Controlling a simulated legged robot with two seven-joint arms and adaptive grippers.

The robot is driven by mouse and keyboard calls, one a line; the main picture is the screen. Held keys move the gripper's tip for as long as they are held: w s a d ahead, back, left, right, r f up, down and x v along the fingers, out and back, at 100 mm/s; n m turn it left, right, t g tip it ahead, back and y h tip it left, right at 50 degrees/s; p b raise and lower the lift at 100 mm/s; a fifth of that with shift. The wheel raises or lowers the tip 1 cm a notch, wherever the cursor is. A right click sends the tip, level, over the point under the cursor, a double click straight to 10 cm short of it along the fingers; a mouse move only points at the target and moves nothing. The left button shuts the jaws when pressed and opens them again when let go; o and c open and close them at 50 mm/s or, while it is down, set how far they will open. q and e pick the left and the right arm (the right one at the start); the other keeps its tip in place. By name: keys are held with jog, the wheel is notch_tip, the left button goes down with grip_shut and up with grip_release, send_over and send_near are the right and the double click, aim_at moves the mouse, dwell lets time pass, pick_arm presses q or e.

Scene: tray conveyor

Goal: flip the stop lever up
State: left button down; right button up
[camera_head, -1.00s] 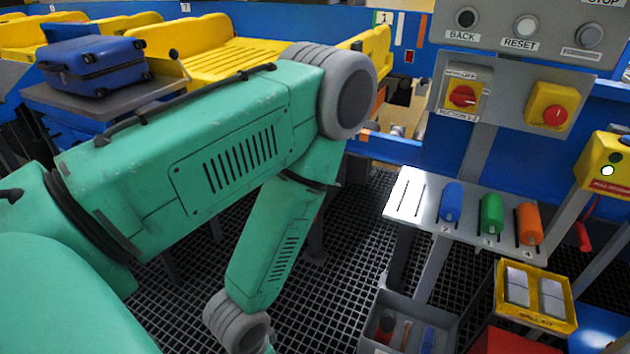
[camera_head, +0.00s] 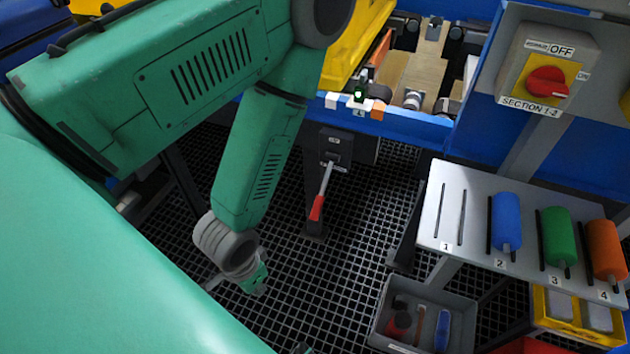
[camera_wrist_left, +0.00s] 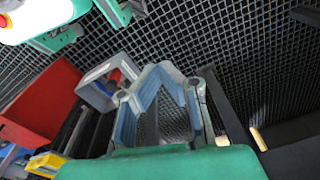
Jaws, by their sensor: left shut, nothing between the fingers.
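The stop lever (camera_head: 322,190) shows in the head view. It has a metal shaft and a red grip, hangs downward and slants slightly left from a dark box (camera_head: 336,146) below the conveyor edge. My left arm's wrist is left of and below the lever in the head view, apart from it in the picture; the fingers are not clear there. In the left wrist view my left gripper (camera_wrist_left: 158,78) has its fingers shut and empty, over the floor grating. I cannot make out the lever in that view. My right gripper is not in view.
A shelf (camera_head: 450,224) with blue, green and orange cylinders stands right of the lever. Below it is a grey bin (camera_head: 462,296), also in the left wrist view (camera_wrist_left: 101,99). A switch box (camera_head: 547,82) with a red knob is above. Open grating surrounds the lever.

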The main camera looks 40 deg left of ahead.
aim_at(322, 191)
pick_arm(q)
jog(key=w+a+f+n+g+h+b, duration=0.1)
jog(key=w+a+f+n+h+b, duration=0.15)
jog(key=w+f+n+b, duration=0.35)
jog(key=w+a+f+n+g+h+b, duration=0.1)
jog(key=w+f+n+h+b, duration=0.1)
jog(key=w+f+n+h, duration=0.45)
jog(key=w+a+r+n+t+h+b, duration=0.1)
jog(key=w+a+r+n+t+b, duration=0.1)
jog(key=w+a+t, duration=0.35)
jog(key=w+a+r+n+t+h+b, duration=0.1)
jog(key=w+a+r+n+t, duration=0.15)
jog(key=w+a, duration=0.5)
jog(key=b+x, duration=0.4)
jog(key=x, duration=0.8)
jog(key=shift+s+d+r+p, duration=0.3)
jog(key=shift+s+r, duration=0.3)
jog(key=shift+r, duration=0.3)
jog(key=shift+s+d+r+p, duration=0.15)
jog(key=shift+s+d+r, duration=0.15)
jog(key=shift+s+r, duration=0.5)
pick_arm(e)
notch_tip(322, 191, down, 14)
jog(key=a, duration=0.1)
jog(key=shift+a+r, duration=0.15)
